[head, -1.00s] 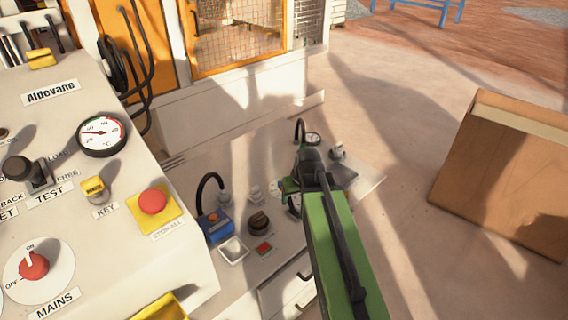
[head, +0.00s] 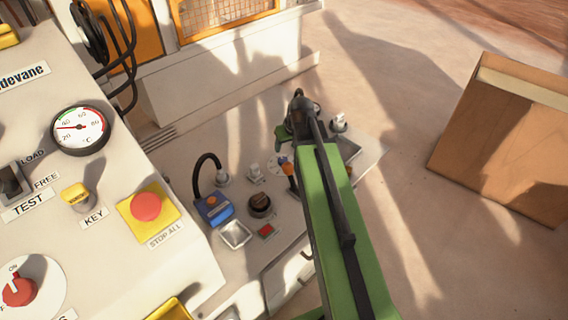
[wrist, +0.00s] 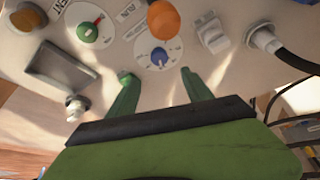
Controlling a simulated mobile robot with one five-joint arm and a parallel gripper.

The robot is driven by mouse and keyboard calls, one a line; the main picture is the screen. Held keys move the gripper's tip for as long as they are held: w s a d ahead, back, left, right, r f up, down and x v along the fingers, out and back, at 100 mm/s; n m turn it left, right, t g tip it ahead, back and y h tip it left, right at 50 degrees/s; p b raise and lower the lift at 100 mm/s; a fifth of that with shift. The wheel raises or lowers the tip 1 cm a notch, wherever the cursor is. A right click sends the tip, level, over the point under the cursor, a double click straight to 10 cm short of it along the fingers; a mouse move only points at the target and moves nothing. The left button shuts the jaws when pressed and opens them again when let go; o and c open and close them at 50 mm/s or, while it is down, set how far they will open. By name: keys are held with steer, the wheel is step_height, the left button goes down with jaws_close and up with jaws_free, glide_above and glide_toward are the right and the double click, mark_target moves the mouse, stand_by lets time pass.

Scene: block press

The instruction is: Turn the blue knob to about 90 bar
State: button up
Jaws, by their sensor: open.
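The blue knob (wrist: 158,57) sits on a round white dial in the wrist view, with an orange ball-shaped part (wrist: 163,19) close beside it. My gripper (wrist: 155,75) is open, its two green fingers to either side of the knob and slightly short of it in the picture. Nothing is between the fingers that I can see held, and I cannot tell contact or height. In the head view my green arm (head: 335,215) reaches over the low bench and covers much of this area. The bench's gauge is mostly hidden behind my arm, and its reading cannot be made out.
A green knob (wrist: 87,32) on its own dial and a grey tray (wrist: 62,72) lie left of the fingers in the wrist view. A plug with a black cable (wrist: 263,40) is at right. The large console (head: 120,250) stands left; a wooden box (head: 500,150) stands right.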

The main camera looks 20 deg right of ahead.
mark_target(283, 159)
steer(key=b+x, duration=1)
steer(key=x, duration=0.2)
steer(key=shift+f, duration=0.4)
steer(key=shift+r, duration=0.1)
jaws_close()
